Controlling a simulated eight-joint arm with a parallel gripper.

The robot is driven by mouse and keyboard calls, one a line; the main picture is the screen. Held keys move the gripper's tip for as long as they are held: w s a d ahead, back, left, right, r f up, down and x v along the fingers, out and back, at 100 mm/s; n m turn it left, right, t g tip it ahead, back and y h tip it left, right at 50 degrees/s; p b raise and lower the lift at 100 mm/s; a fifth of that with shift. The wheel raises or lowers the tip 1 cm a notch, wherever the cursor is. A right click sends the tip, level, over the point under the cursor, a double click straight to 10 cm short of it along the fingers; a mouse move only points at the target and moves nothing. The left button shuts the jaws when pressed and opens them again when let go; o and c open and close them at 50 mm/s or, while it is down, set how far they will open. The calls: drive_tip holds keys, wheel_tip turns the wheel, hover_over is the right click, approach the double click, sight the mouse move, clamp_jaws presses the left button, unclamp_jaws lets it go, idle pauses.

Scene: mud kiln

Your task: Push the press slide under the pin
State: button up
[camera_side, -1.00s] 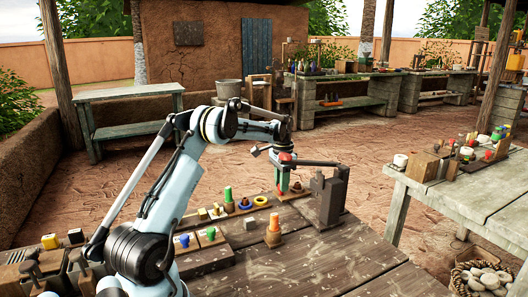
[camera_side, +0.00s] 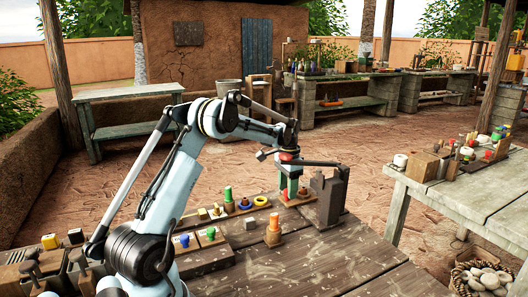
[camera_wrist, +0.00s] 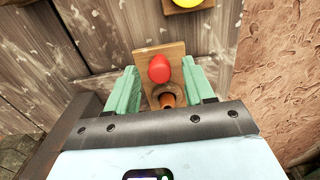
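My gripper (camera_side: 287,193) hangs beside the dark press block (camera_side: 328,200) at the far edge of the wooden table. Its two green fingers are apart in both views. In the wrist view, my gripper (camera_wrist: 163,80) has a small wooden plate (camera_wrist: 146,57) between its fingers, with a red knob (camera_wrist: 158,68) and an orange-brown cone (camera_wrist: 167,99) in line along it. I cannot tell whether the fingers touch the plate. I cannot single out the slide or the pin for certain; the fingers partly hide that area in the side view.
A green peg (camera_side: 228,194), a blue ring (camera_side: 245,204) and a yellow ring (camera_side: 261,200) stand left of my gripper. An orange peg (camera_side: 274,224) stands nearer. The table's front right is clear. In the wrist view, bare ground (camera_wrist: 285,75) shows past the table edge.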

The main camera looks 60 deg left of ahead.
wheel_tip(320, 180, up, 12)
idle(0.7)
drive_tip(key=shift+s+a+f+m+t+h, duration=0.8)
drive_tip(key=shift+s+a+m+t+h, duration=0.1)
drive_tip(key=shift+s+m+t, duration=1.3)
drive_tip(key=x, duration=1.1)
drive_tip(key=shift+s+f, duration=0.15)
drive_tip(key=shift+c, duration=0.2)
clamp_jaws()
